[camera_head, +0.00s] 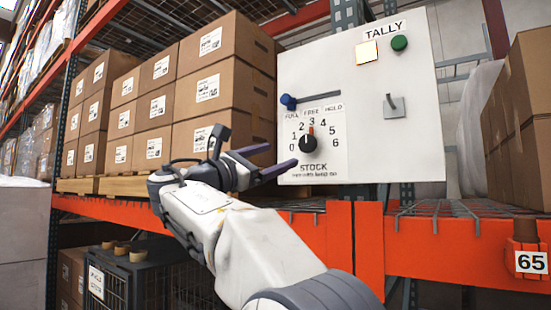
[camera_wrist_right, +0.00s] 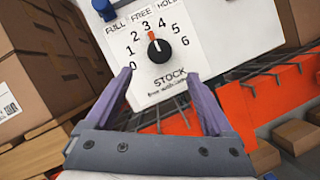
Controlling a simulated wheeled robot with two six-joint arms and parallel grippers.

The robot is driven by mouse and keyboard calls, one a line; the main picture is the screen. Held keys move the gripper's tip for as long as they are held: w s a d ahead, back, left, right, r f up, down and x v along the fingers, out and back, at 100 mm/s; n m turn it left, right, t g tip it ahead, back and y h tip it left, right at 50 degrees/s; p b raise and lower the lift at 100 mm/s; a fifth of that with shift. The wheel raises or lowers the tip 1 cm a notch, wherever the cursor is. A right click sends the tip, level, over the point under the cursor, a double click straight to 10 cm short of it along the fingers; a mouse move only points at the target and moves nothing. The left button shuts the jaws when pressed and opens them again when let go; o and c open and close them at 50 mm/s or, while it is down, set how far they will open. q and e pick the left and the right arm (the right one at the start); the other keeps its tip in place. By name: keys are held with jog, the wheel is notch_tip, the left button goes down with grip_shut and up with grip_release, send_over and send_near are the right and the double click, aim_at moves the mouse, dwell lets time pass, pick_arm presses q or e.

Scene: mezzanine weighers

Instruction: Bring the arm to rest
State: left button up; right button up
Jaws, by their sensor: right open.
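My right arm comes in from the bottom of the head view, and its gripper (camera_head: 284,155) is open and empty. Its purple fingers point at the lower left of the white panel (camera_head: 360,140), close to the stock dial (camera_head: 307,143). The right wrist view shows the open gripper (camera_wrist_right: 159,73) with its fingers spread below and either side of the black dial (camera_wrist_right: 159,50); nothing is between them. The dial's red mark points up near 3. Whether a fingertip touches the panel, I cannot tell. My left gripper is not in view.
A blue-ended lever (camera_head: 288,102) is above the dial, its blue end by FULL. The panel also has a green button (camera_head: 399,43), a lit pale square (camera_head: 366,53) and a small switch (camera_head: 393,104). Stacked cartons (camera_head: 222,90) stand left. An orange beam (camera_head: 450,250) runs below.

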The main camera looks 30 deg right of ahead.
aim_at(305, 145)
jog(key=p+x, duration=0.5)
jog(key=x, duration=0.5)
jog(key=shift+d+r, duration=0.25)
jog(key=shift+f+n, duration=0.15)
jog(key=shift+n, duration=0.25)
